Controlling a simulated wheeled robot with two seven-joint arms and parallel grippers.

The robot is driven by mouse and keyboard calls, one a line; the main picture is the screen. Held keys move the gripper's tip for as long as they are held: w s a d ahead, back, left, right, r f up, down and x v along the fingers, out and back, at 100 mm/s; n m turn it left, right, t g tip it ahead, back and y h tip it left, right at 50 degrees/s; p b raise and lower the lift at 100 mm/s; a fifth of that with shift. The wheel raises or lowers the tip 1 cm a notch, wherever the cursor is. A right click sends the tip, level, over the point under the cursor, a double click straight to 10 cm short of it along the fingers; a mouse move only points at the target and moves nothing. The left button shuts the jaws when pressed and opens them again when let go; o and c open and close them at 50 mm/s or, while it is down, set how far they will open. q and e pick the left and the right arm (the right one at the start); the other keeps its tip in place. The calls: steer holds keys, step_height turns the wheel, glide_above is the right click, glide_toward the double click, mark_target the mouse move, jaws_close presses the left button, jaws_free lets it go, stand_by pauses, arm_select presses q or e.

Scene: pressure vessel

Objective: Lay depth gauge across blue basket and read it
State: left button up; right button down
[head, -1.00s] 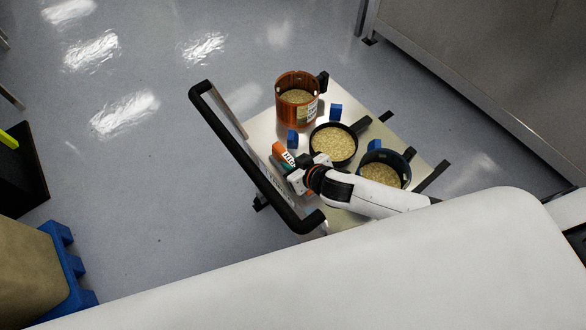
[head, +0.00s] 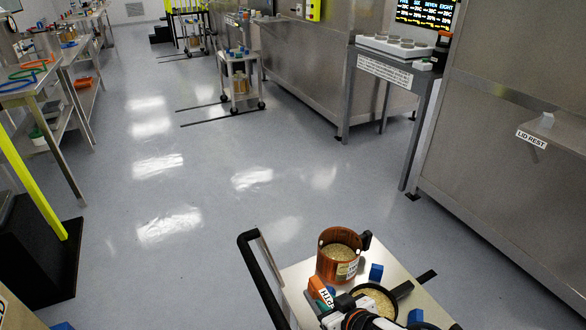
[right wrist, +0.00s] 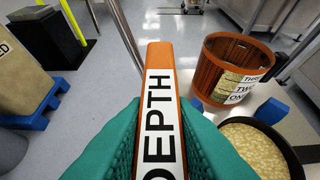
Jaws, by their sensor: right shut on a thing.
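The depth gauge is an orange bar with a white label reading DEPTH. In the right wrist view the gauge (right wrist: 160,57) stands between the teal finger pads of my right gripper (right wrist: 158,140), which is shut on it. In the head view the gauge (head: 316,287) shows at the bottom, over the cart's left part, with my right gripper (head: 338,304) at its near end. I cannot tell whether it touches the cart top. The blue basket is not clearly visible now; the bottom edge of the head view cuts off that area. My left gripper is out of view.
A copper basket (head: 337,262) of grain stands on the cart, beside a black round pan (head: 372,297) of grain. Small blue blocks (head: 376,271) lie nearby. The cart's black handle (head: 262,280) is at left.

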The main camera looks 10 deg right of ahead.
steer(key=d+r+m+h, duration=0.1)
steer(key=d+r+m, duration=0.1)
steer(key=r, duration=0.6)
steer(key=d+r+m+h+p, duration=0.1)
steer(key=d+r+m+h, duration=0.1)
steer(key=r, duration=0.7)
steer(key=shift+d+r+t+h, duration=0.3)
steer(key=shift+d, duration=0.6)
steer(key=shift+w, duration=0.1)
